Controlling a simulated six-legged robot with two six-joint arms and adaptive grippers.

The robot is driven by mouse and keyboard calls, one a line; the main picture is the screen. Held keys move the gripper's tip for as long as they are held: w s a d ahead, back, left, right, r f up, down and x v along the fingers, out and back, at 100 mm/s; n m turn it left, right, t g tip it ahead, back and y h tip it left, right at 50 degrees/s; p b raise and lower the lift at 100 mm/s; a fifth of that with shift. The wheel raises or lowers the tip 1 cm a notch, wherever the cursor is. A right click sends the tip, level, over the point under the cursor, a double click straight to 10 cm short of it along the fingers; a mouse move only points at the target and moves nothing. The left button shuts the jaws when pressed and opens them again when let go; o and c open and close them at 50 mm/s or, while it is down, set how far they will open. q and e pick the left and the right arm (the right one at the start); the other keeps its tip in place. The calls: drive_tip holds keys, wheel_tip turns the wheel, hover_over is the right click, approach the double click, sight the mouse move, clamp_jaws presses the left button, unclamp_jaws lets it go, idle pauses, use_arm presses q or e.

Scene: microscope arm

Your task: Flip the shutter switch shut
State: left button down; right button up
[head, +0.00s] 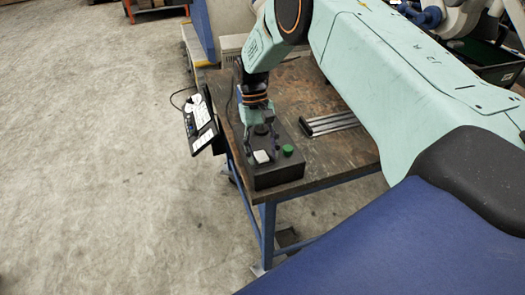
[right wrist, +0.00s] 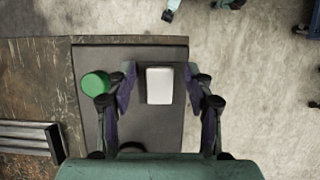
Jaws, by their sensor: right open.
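A dark control box (head: 280,176) sits at the table's near corner. It carries a white switch (head: 261,156), which looks like the shutter switch; its label and tilt cannot be made out. A round green button (head: 287,150) is beside it. My right gripper (head: 261,144) points down over the box. In the right wrist view its open fingers (right wrist: 160,76) stand on either side of the white switch (right wrist: 159,92), with a gap on each side. Whether the fingertips touch the box cannot be told. The green button (right wrist: 95,84) lies just outside the left finger. My left gripper is not in view.
The worn brown table (head: 335,160) has blue legs. Metal rails (head: 328,123) lie right of the box. A tablet-like panel (head: 203,125) hangs at the table's left edge. Open concrete floor (head: 90,150) spreads to the left.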

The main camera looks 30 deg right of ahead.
drive_tip(key=v, duration=1.2)
drive_tip(key=shift+f, duration=0.1)
